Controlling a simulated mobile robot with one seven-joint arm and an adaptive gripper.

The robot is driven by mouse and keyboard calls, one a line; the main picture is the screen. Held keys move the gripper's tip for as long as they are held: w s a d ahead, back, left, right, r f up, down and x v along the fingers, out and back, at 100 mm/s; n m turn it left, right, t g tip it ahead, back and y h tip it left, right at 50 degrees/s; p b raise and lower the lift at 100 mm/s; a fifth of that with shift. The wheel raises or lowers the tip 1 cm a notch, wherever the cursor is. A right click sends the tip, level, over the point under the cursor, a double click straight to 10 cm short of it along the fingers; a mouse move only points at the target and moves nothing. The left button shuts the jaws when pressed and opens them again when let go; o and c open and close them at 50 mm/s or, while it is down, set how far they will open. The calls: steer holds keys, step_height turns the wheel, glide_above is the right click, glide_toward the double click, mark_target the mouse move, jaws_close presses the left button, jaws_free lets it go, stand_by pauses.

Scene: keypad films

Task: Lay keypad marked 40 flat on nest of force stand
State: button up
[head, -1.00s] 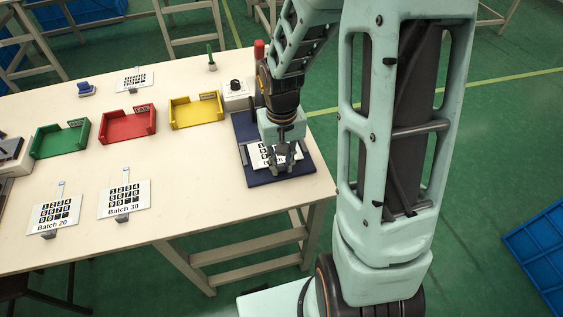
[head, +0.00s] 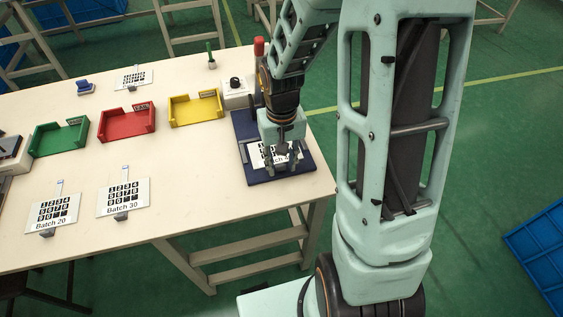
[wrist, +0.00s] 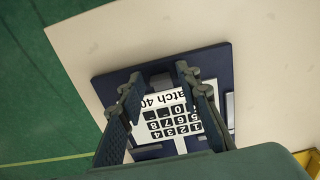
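The keypad marked 40 (wrist: 172,122) is a white film with black keys and "Batch 40" print. It lies on the dark blue base of the force stand (head: 283,178), over the nest area, and looks flat. It also shows partly in the head view (head: 258,152), behind my fingers. My gripper (head: 283,166) points down over it. In the wrist view the fingers (wrist: 159,76) stand apart, one to each side of the film's printed end, with nothing gripped between them. The nest's edges under the film are mostly hidden.
Keypads Batch 20 (head: 53,212) and Batch 30 (head: 123,198) lie at the front left. Another keypad (head: 133,78) lies at the back. Green (head: 58,139), red (head: 127,123) and yellow (head: 195,110) trays stand left of the stand. A control box (head: 236,93) stands behind it.

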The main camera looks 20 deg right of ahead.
steer(key=shift+o, duration=0.2)
step_height(320, 180, up, 12)
stand_by(0.6)
